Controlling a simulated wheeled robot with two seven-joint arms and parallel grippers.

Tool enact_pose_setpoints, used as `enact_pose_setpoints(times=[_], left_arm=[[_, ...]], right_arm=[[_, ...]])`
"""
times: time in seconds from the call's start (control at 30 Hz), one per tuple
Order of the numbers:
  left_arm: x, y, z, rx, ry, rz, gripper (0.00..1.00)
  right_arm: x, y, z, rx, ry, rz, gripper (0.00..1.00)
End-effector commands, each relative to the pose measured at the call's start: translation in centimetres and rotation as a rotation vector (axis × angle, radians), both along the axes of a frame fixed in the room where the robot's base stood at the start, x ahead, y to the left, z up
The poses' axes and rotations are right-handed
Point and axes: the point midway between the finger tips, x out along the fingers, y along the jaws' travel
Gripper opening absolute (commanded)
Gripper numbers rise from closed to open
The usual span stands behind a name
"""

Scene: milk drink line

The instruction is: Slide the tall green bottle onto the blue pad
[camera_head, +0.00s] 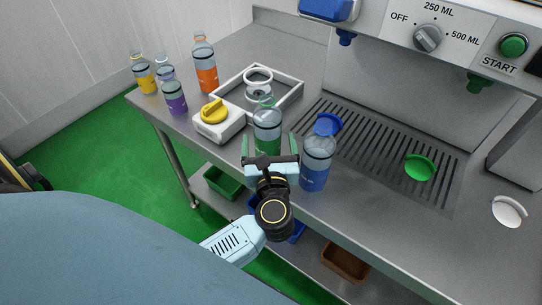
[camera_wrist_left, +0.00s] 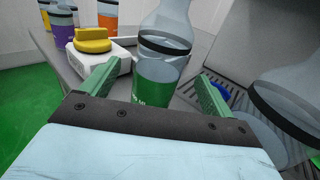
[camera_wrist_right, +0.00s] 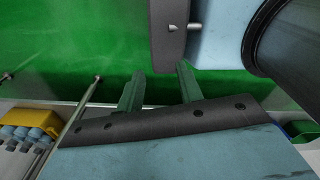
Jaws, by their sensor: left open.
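The tall green bottle (camera_head: 267,132), clear with green lower part and a dark band, stands upright near the table's front edge. It also shows in the left wrist view (camera_wrist_left: 158,85). My left gripper (camera_head: 271,153) is open just in front of it, with a green finger to either side; I cannot tell whether they touch it. The blue pad (camera_head: 331,121) lies on the slotted grille to the right, partly hidden behind a blue bottle (camera_head: 315,172). My right gripper (camera_wrist_right: 158,88) shows only in its own wrist view, fingers apart and empty.
The blue bottle stands close to my left gripper's right side. A white unit with a yellow knob (camera_head: 213,112) is left of the green bottle. Purple (camera_head: 175,98), yellow (camera_head: 145,80) and orange (camera_head: 206,75) bottles stand further left. A green pad (camera_head: 420,168) lies on the grille.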

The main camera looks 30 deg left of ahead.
Motion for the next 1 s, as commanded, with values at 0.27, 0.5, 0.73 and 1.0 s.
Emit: enact_pose_setpoints(times=[0.27,0.5,0.73,1.0], left_arm=[[3.9,2.8,0.1,0.004,-0.001,-0.001,0.87],[5.1,3.7,0.0,0.001,0.001,-0.001,0.87],[5.1,3.7,0.0,0.001,0.001,-0.001,0.87],[5.1,3.7,0.0,0.002,0.001,-0.001,0.57]], right_arm=[[1.0,-0.3,0.5,-0.004,-0.013,0.002,0.36],[1.2,-0.3,0.6,-0.004,-0.017,0.002,0.36],[1.2,-0.3,0.5,-0.003,-0.018,0.002,0.36],[1.2,-0.3,0.5,-0.002,-0.018,0.003,0.36]])
